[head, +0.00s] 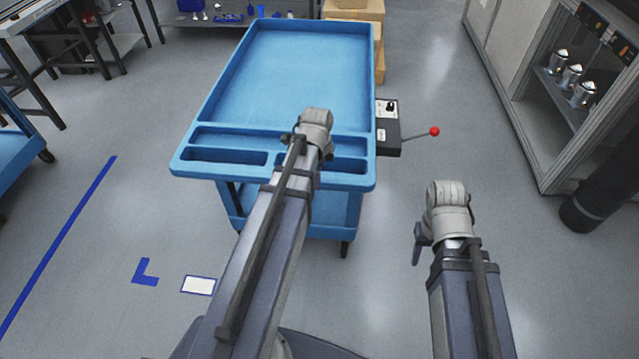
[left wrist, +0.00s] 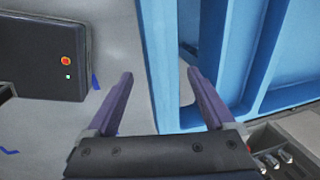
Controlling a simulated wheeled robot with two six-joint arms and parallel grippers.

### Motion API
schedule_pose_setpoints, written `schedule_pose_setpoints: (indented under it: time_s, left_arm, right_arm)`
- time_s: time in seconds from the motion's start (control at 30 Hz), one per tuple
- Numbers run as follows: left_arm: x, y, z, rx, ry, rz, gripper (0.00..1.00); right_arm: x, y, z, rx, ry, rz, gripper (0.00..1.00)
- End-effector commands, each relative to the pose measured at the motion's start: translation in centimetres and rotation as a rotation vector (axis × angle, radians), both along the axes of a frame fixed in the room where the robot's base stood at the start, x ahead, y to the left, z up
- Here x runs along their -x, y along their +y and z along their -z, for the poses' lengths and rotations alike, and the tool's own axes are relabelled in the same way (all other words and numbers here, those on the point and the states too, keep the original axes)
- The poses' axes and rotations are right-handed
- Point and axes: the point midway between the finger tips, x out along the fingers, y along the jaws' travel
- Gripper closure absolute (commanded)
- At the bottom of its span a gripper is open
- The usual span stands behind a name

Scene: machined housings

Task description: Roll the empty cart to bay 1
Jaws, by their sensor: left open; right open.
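The blue cart (head: 300,75) stands in the middle of the head view, its top tray and front compartments empty. Part of its lower shelf shows below the tray. My left arm reaches over the cart's near edge; its gripper is hidden in the head view. In the left wrist view, my left gripper (left wrist: 160,90) is open, with the cart's blue wall (left wrist: 215,45) close beyond and between its fingers. I cannot tell whether they touch. My right gripper (head: 418,243) hangs over bare floor right of the cart, apart from it, its fingers mostly hidden.
A control box (head: 388,128) with a red-knobbed lever (head: 434,131) sits at the cart's right side. Cardboard boxes (head: 378,12) stand behind it. A blue floor line (head: 60,240), corner mark (head: 144,273) and white label (head: 199,285) lie left. A cabinet with metal housings (head: 572,75) stands right.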

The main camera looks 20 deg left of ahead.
Motion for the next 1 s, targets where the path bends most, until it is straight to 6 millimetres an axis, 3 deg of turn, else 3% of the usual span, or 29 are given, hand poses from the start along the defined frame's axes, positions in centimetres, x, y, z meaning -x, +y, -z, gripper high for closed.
schedule_pose_setpoints:
  time_s: [0.03, 0.3, 0.7, 1.0]
  left_arm:
    - [-0.2, 0.1, 1.4, 0.000, 0.000, 0.000, 0.12]
    - [-0.8, 0.3, 4.5, 0.000, 0.000, 0.000, 0.12]
    - [-0.9, 0.3, 4.8, 0.000, 0.000, 0.000, 0.12]
    - [-0.9, 0.3, 4.8, 0.000, 0.000, 0.000, 0.46]
  right_arm:
    - [0.0, 0.0, 1.4, 0.000, 0.000, 0.000, 0.50]
    - [0.0, 0.0, 4.5, 0.000, 0.000, 0.000, 0.50]
    - [0.0, 0.0, 4.8, 0.000, 0.000, 0.000, 0.50]
    - [0.0, 0.0, 4.8, 0.000, 0.000, 0.000, 0.50]
